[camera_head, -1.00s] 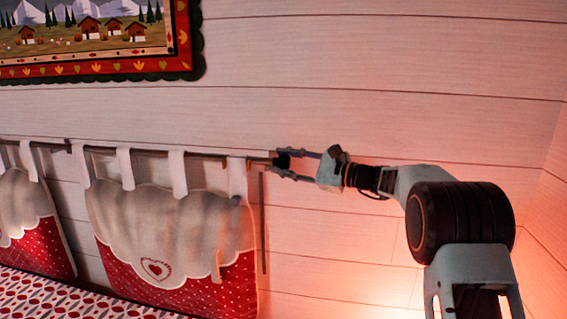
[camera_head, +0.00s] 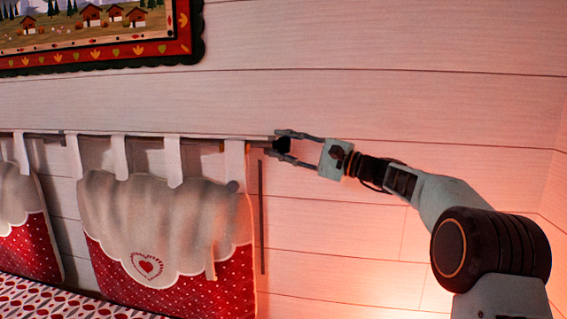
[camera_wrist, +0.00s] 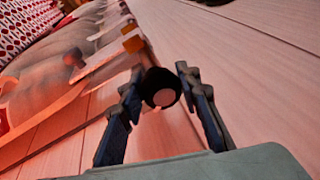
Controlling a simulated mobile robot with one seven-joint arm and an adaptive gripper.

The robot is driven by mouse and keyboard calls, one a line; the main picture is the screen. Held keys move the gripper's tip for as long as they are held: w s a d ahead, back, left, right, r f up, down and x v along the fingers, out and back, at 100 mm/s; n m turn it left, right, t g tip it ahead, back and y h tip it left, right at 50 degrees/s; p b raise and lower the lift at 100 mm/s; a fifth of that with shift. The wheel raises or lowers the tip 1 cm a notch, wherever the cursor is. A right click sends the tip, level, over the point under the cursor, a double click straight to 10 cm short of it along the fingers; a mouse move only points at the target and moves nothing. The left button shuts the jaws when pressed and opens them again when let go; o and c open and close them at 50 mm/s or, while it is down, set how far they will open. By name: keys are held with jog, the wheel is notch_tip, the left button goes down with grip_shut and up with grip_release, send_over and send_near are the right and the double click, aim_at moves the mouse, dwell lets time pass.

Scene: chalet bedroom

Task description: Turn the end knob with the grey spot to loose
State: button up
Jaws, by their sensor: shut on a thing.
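The end knob (camera_head: 282,147) is a dark round cap at the right end of the thin rod (camera_head: 145,136) on the wall. In the wrist view the knob (camera_wrist: 161,90) faces me with a pale, pink-lit round spot on its end. My gripper (camera_head: 276,144) comes from the right and is shut on the knob, one finger above and one below. In the wrist view the two fingers of my gripper (camera_wrist: 160,74) flank the knob. The spot has no mark that shows how far the knob is turned.
Red and cream cushions (camera_head: 165,240) hang from the rod by cloth tabs, just left of my gripper. A narrow dark vertical strip (camera_head: 262,215) runs down the wall below the knob. A framed picture (camera_head: 110,50) hangs upper left. The wall to the right is clear.

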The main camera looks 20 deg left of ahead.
jog(key=n+b, duration=0.1)
jog(key=n+g+b, duration=0.1)
jog(key=n, duration=0.1)
jog(key=shift+f+y+b, duration=0.35)
jog(key=shift+y+b, duration=0.05)
jog(key=n+g, duration=0.1)
jog(key=n, duration=0.2)
jog(key=shift+r+n+y+b, duration=0.15)
jog(key=shift+n+y+b, duration=0.15)
jog(key=shift+n+b, duration=0.1)
jog(key=n+g+p, duration=0.1)
jog(key=n, duration=0.1)
jog(key=n+p, duration=0.1)
jog(key=n, duration=0.1)
jog(key=shift+r+n+g+y, duration=0.15)
jog(key=shift+n+g+y, duration=0.15)
jog(key=shift+n+g, duration=0.1)
jog(key=shift+n+g+p, duration=0.6)
jog(key=shift+n+p, duration=0.25)
jog(key=shift+n, duration=0.25)
jog(key=shift+f, duration=0.2)
jog(key=o, duration=1.2)
jog(key=shift+r, duration=0.1)
jog(key=shift+c, duration=0.2)
